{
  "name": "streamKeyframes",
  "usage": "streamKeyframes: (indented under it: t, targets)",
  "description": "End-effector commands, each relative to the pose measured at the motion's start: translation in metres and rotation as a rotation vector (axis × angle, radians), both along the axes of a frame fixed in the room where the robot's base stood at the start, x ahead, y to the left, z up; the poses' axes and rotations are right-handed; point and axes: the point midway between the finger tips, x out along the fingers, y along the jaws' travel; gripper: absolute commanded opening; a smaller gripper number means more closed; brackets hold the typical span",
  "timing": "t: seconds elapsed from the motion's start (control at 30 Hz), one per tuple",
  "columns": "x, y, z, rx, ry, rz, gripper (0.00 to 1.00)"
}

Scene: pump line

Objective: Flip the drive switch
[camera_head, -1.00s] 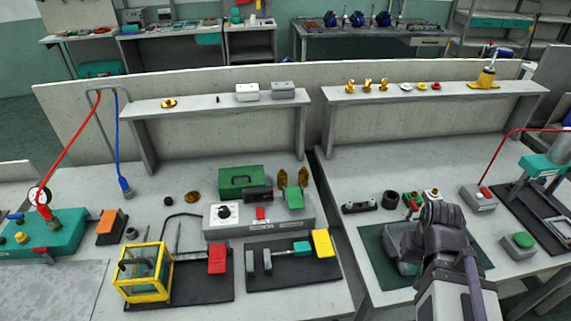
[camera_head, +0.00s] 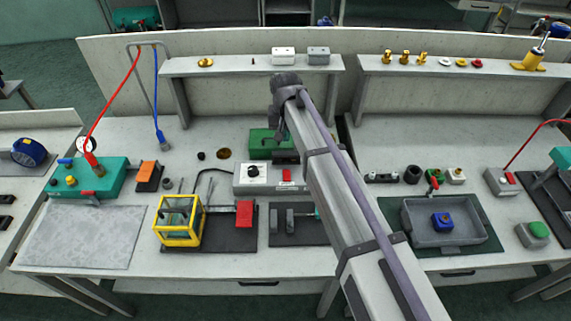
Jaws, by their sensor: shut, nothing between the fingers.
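A light grey control box (camera_head: 264,188) sits on the left bench, with a black round knob (camera_head: 253,171) on a white dial. A red switch (camera_head: 287,174) is on its right part. No label is legible, so I cannot tell for sure that this is the drive switch. My gripper (camera_head: 281,137) points down, shut and empty, behind the control box in the picture and in front of the green case (camera_head: 262,145). My arm hides the bench right of the box.
A yellow-framed guard (camera_head: 180,243) and a red plate (camera_head: 244,213) stand in front of the box. A shelf (camera_head: 220,66) runs behind. The grey mat at left is bare.

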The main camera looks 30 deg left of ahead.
Motion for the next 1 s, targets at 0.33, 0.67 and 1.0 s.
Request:
streamKeyframes:
  t: [0.33,0.67,1.0]
  targets:
    - [0.000,-0.001,-0.032,0.000,0.000,0.000,0.00]
    - [0.001,-0.001,-0.106,0.000,0.000,0.001,0.00]
    - [0.001,-0.001,-0.142,0.000,0.000,0.001,0.00]
